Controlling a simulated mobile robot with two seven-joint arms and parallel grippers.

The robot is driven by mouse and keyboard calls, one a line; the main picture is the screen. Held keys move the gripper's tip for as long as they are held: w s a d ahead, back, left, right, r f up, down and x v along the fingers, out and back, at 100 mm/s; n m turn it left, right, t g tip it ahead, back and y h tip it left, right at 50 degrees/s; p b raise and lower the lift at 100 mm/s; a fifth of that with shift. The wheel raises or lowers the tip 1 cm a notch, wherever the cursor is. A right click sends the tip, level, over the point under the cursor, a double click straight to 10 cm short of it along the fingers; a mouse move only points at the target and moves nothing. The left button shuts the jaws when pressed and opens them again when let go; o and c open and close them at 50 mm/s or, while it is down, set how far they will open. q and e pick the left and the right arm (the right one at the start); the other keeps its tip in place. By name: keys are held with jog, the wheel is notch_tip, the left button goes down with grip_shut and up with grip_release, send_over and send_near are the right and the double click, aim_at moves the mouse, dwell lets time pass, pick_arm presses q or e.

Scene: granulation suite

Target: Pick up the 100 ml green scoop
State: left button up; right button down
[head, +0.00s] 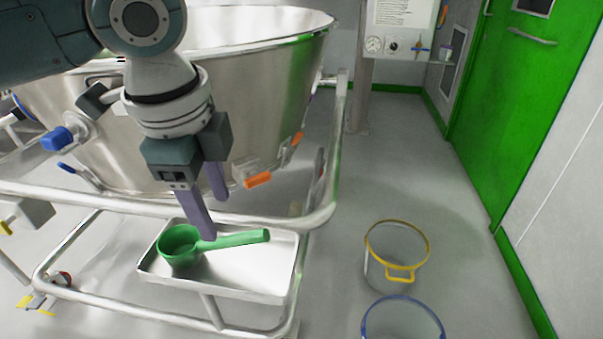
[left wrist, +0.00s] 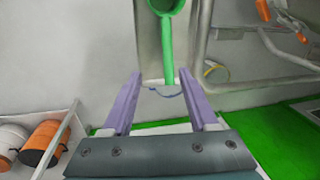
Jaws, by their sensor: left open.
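The green scoop (head: 182,246) lies in a shallow steel tray (head: 268,282), with its bowl at the left and its handle pointing right. My left gripper (head: 214,217) points down over the scoop, its purple fingers apart and nothing held between them. In the head view the nearer finger overlaps the handle close to the bowl. In the left wrist view the scoop (left wrist: 167,45) shows ahead of the fingers, and its handle end lies in line with the gap between the fingertips (left wrist: 160,75). I cannot tell whether a finger touches the scoop. My right gripper is not in view.
A large steel vessel (head: 265,90) stands behind the tray, with a tubular rail (head: 270,218) between. An orange-handled valve (head: 258,180) is near the gripper. A yellow-rimmed bucket (head: 377,262) and a blue-rimmed bucket (head: 400,325) stand right of the tray. The floor beyond is clear.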

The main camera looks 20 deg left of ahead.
aim_at(228, 238)
pick_arm(q)
jog(key=f, duration=0.2)
jog(key=w+f+b, duration=0.1)
jog(key=f, duration=0.1)
jog(key=f+b, duration=0.1)
jog(key=f, duration=0.1)
jog(key=shift+w+a, duration=0.35)
jog(key=shift+a, duration=0.05)
jog(key=f+b, duration=0.1)
jog(key=w+f+b, duration=0.1)
jog(key=f, duration=0.3)
jog(key=shift+w+a+b, duration=0.2)
jog(key=shift+a+b, duration=0.2)
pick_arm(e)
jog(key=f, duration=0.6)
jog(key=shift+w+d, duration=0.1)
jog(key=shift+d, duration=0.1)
pick_arm(q)
jog(key=shift+r, duration=0.1)
jog(key=shift+c, duration=0.2)
grip_shut()
